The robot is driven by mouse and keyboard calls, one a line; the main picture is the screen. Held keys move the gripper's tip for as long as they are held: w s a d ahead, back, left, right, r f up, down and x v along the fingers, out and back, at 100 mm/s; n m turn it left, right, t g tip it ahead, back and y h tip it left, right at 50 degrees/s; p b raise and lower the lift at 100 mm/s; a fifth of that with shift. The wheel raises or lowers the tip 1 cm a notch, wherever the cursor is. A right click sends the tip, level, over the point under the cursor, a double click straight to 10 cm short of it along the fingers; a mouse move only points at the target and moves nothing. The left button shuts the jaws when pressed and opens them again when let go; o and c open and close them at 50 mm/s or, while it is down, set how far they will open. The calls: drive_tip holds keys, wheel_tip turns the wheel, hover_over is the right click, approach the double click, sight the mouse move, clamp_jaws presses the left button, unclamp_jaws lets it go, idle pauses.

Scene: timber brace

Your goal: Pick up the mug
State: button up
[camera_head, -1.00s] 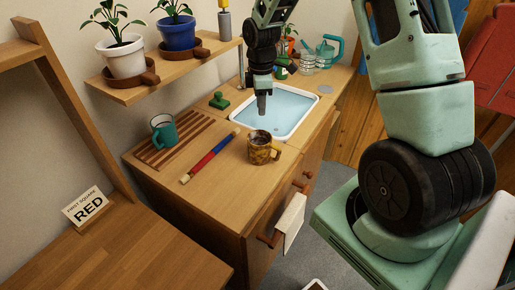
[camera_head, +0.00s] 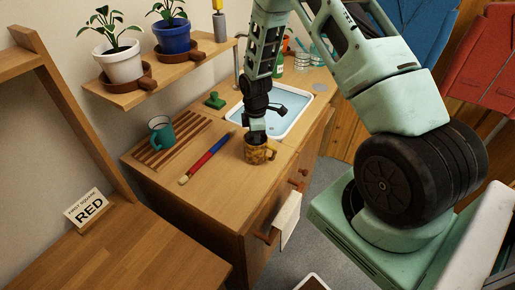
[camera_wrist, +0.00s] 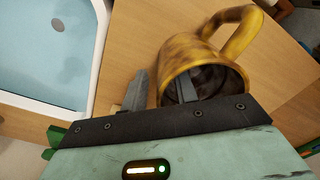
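A mottled yellow-brown mug (camera_head: 262,154) stands upright near the counter's front edge, beside the sink. In the wrist view this mug (camera_wrist: 240,45) shows its open mouth, with its handle toward the upper right. My gripper (camera_head: 256,138) is low over it from above. In the wrist view my gripper (camera_wrist: 162,92) has its fingers apart, one outside the mug's wall and one inside its mouth. The wall lies between them; I cannot tell whether they touch it.
The sink (camera_head: 295,122) lies behind the yellow-brown mug. A red and blue rod (camera_head: 207,157) lies on the counter between the mugs. A green stamp-like object (camera_head: 215,100) stands behind. A shelf (camera_head: 125,98) with potted plants hangs above. The front-left counter is clear.

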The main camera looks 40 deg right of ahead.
drive_tip(key=shift+f, duration=0.15)
clamp_jaws()
